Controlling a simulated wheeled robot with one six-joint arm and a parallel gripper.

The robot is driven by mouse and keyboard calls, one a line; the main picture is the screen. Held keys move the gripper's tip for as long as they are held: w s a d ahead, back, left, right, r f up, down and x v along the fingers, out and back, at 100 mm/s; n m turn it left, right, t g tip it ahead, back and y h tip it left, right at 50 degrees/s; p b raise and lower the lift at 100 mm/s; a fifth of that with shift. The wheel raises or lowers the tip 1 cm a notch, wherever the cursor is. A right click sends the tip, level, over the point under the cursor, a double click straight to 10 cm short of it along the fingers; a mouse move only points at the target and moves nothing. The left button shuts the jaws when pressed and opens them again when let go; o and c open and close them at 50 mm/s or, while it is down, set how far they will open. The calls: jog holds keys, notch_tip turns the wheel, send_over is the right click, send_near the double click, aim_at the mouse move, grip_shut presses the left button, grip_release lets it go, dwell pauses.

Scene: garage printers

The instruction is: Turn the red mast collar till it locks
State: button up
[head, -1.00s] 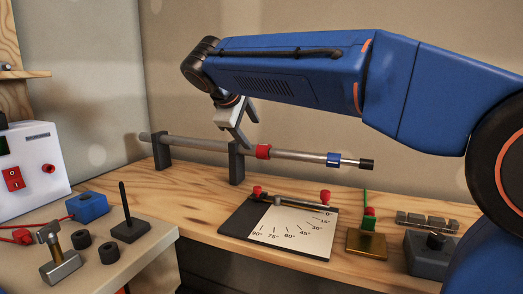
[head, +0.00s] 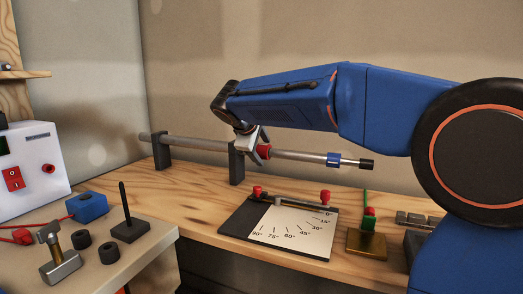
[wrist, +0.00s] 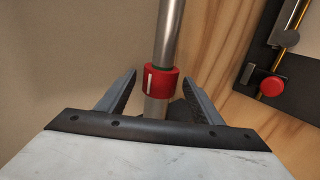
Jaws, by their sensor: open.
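The red mast collar (head: 264,151) sits around a grey horizontal mast (head: 300,156) held by dark supports on the wooden bench. In the wrist view the red collar (wrist: 161,81) shows a white line on its left part and a thin green band at its far edge. My gripper (head: 258,145) is at the collar. In the wrist view my gripper's fingers (wrist: 160,93) are open, one on each side of the collar, with gaps visible on both sides. I cannot tell how deep the collar lies between them.
A blue band (head: 334,159) and a black tip are at the mast's right end. A dark angle board (head: 237,226) with red knobs lies in front. A brass block (head: 366,245) with a green piece stands to its right. Small parts crowd the left table (head: 38,213).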

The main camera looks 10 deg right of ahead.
jog(key=c, duration=1)
jog(key=shift+w+d+r+g+y, duration=0.1)
jog(key=shift+g+y, duration=0.25)
jog(key=shift+g, duration=0.15)
jog(key=shift+w+r+g+y, duration=0.1)
jog(key=shift+g+y, duration=0.25)
jog(key=shift+g, duration=0.15)
jog(key=o, duration=1)
